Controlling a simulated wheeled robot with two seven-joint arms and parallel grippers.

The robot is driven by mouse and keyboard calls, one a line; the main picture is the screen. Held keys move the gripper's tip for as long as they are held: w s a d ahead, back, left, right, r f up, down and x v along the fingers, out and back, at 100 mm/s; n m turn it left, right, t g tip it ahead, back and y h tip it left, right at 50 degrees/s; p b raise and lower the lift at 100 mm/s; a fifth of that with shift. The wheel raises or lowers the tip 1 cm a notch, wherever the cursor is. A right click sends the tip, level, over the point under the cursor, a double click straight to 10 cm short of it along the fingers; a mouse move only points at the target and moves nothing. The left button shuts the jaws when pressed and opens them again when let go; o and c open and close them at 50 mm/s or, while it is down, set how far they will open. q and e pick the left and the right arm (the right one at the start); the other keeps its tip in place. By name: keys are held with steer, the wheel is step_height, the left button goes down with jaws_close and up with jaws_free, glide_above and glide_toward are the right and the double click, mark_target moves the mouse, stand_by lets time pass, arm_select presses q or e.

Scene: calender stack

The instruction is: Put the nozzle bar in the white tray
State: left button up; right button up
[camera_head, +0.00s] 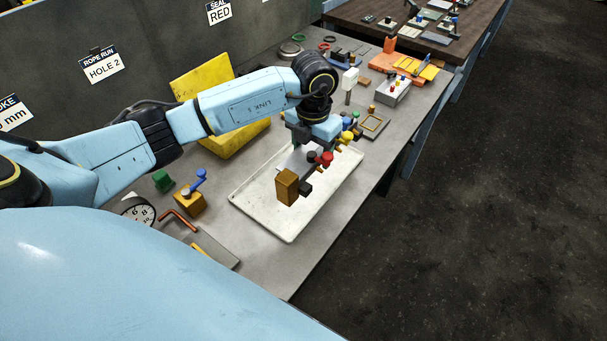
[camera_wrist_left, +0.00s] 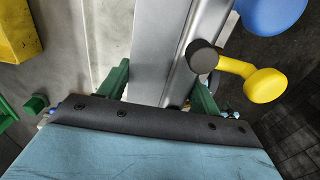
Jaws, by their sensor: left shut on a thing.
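The nozzle bar (camera_head: 296,161) is a silver bar with a brass block at its near end and red, yellow, blue and black knobs along its side. My left gripper (camera_head: 313,143) is shut on it and holds it over the white tray (camera_head: 255,199). In the left wrist view, the green fingers (camera_wrist_left: 160,88) stand on both sides of the silver bar (camera_wrist_left: 165,40). Any gap between bar and tray is hard to tell. The tray lies flat on the grey bench, partly hidden by the bar and gripper. My right gripper is not in view.
A yellow bin (camera_head: 232,141) stands behind the tray. A brass block with a blue lever (camera_head: 190,200), a green block (camera_head: 162,181) and a dial gauge (camera_head: 138,210) lie left. The bench edge is right.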

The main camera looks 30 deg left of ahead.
arm_select(q)
step_height(320, 180, down, 9)
steer(key=shift+w+f, duration=0.1)
stand_by(0.4)
steer(key=o, duration=1.6)
steer(key=shift+f, duration=0.15)
steer(key=shift+o, duration=0.2)
step_height(320, 180, up, 12)
steer(key=shift+r, duration=0.15)
